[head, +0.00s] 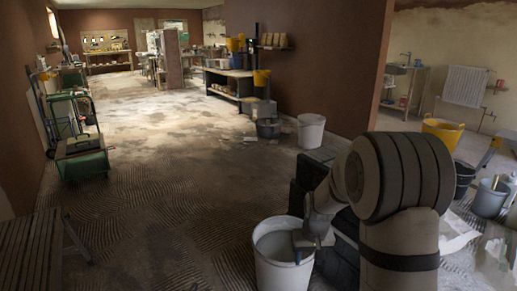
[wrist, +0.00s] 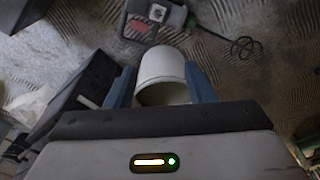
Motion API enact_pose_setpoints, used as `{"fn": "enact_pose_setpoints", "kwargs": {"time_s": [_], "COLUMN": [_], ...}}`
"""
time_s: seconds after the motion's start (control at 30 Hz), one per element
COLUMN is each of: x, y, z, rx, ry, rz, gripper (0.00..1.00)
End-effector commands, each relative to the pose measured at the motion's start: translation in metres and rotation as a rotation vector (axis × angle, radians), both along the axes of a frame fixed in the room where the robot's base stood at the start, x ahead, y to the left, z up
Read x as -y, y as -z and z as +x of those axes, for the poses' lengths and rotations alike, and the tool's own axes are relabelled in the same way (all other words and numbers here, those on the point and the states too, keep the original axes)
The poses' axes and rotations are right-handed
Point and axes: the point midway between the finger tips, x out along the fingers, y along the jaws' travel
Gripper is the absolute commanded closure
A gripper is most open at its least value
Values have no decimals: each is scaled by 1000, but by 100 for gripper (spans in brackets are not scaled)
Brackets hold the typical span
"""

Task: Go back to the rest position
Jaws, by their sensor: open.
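My gripper (head: 306,243) is low in the head view, at the right rim of a white bucket (head: 283,274). In the wrist view its two blue fingers stand apart, and the gripper (wrist: 162,82) is open. The white bucket (wrist: 163,66) shows between the fingers there. I cannot tell whether either finger touches it. The bucket stands upright on the floor, and its lower part is cut off by the head view's edge. My arm hides part of the space to the right.
Dark blocks (head: 308,174) stand close behind my gripper. Another white bucket (head: 311,131) is farther back. A yellow tub (head: 442,133) and a grey bucket (head: 488,199) are at right. A green cart (head: 82,150) and slatted bench (head: 30,250) are at left. The middle floor is clear.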

Motion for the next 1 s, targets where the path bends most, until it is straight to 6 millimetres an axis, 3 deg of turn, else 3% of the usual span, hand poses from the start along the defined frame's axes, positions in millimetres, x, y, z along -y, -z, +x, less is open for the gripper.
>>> {"fn": "enact_pose_setpoints", "kwargs": {"time_s": [0.03,0.1,0.3,0.5,0.7,0.83,1.0], "x": [0,-1,-1,0,0,2,2], "y": [-45,-83,-180,-257,-301,-312,-313], "z": [-14,-33,-96,-163,-219,-238,-244], "rx": [14,25,56,88,110,117,118], "ry": [1,3,9,16,22,26,27], "rz": [0,-2,-6,-11,-16,-17,-18], "gripper": [52,52,52,52,52,52,52]}}
